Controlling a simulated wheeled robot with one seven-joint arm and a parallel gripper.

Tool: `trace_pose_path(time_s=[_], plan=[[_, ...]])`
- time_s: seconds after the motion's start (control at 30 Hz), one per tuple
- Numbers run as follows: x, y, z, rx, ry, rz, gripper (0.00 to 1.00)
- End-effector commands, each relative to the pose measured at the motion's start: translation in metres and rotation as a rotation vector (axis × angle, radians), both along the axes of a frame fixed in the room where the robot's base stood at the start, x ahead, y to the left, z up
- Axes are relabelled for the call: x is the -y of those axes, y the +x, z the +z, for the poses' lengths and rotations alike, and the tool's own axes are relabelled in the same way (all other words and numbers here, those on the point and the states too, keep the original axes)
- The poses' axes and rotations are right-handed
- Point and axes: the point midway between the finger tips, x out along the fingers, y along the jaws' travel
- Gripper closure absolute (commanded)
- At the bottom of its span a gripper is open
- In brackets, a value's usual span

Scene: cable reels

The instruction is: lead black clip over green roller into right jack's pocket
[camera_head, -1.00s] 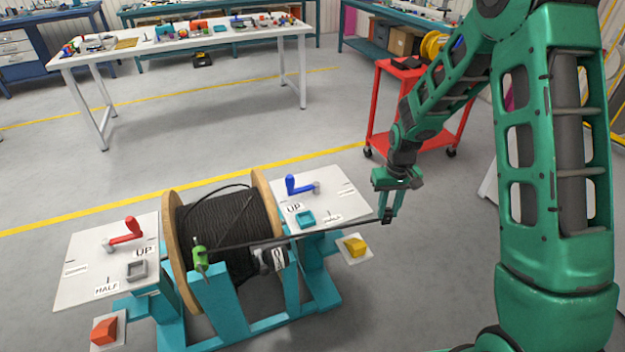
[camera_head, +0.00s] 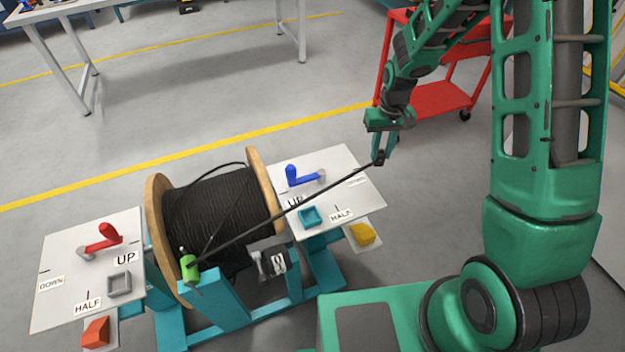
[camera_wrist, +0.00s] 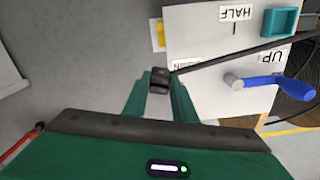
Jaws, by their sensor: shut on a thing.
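My gripper (camera_head: 379,158) is shut on the black clip (camera_head: 378,160) at the end of the black cable. The clip also shows between the fingertips in the wrist view (camera_wrist: 160,80). In the head view the clip appears just beyond the right edge of the right jack's white panel (camera_head: 345,165). The cable slants down left to the green roller (camera_head: 189,268) and bends there towards the drum; I cannot tell exactly how it sits on the roller. The right jack's teal square pocket (camera_head: 310,216) looks empty and also shows in the wrist view (camera_wrist: 280,21).
The wooden reel (camera_head: 157,235) of black cable stands between the two panels. The right panel has a blue crank (camera_head: 292,176) and a yellow block (camera_head: 362,234) beside it. The left panel has a red crank (camera_head: 110,235) and a grey pocket (camera_head: 119,283). A red cart (camera_head: 440,100) stands behind my arm.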

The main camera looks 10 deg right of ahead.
Motion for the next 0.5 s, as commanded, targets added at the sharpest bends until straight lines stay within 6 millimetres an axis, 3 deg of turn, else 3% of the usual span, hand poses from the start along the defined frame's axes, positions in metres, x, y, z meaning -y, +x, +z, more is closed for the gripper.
trace_pose_path(time_s=[0.3, 0.4, 0.5], plan=[[0.016, -0.002, 0.0, 0.0, -0.001, -0.011, 0.98], [0.005, -0.005, 0.001, 0.0, 0.0, 0.063, 0.98], [-0.021, -0.012, 0.003, 0.0, 0.0, 0.232, 0.98]])
